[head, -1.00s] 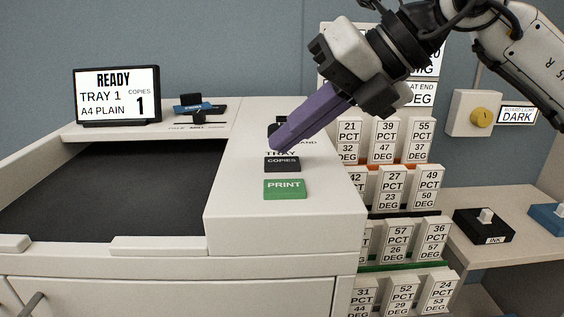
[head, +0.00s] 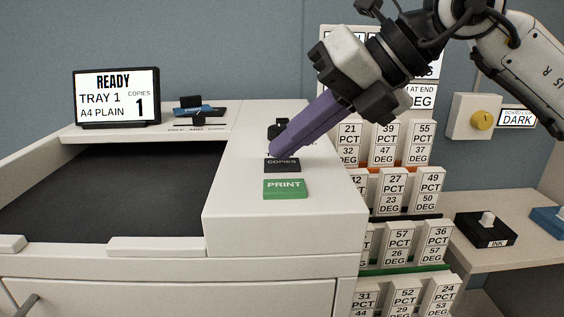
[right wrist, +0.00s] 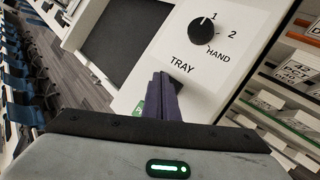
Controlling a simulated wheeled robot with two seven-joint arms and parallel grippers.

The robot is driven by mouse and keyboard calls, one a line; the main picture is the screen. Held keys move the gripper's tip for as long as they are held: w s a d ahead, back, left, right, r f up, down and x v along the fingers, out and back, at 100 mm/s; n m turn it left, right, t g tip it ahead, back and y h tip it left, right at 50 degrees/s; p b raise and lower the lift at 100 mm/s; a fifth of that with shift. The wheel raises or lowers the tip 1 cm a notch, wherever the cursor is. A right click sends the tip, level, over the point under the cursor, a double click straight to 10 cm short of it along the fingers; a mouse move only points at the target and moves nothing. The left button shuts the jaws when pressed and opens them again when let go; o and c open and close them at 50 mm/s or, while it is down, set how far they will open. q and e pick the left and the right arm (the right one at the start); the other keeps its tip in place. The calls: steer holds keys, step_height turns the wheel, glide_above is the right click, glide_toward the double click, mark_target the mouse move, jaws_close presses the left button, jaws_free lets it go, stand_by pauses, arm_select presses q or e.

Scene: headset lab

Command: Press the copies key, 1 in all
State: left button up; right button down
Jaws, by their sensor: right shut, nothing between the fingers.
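The black copies key (head: 282,167) lies on the printer's pale panel, just behind the green print key (head: 285,189). My right gripper (head: 273,153) is shut and empty, its purple fingers slanting down to the left. In the head view the fingertips are at the back edge of the copies key; I cannot tell whether they touch it. The display (head: 117,96) reads READY, TRAY 1, A4 PLAIN, COPIES 1. My left gripper is not in view.
The tray knob (right wrist: 202,31) stands behind the keys. Racks of labelled white blocks (head: 401,233) stand right of the printer. A yellow knob (head: 482,120) is on the wall box. A black ink switch (head: 486,229) lies on the right shelf.

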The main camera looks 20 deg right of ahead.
mark_target(291, 164)
steer(key=shift+f, duration=0.25)
steer(key=shift+r, duration=0.15)
steer(key=shift+r+p, duration=0.5)
steer(key=shift+r, duration=0.25)
step_height(291, 164, up, 5)
steer(key=p, duration=0.4)
steer(key=shift+r, duration=0.1)
stand_by(0.8)
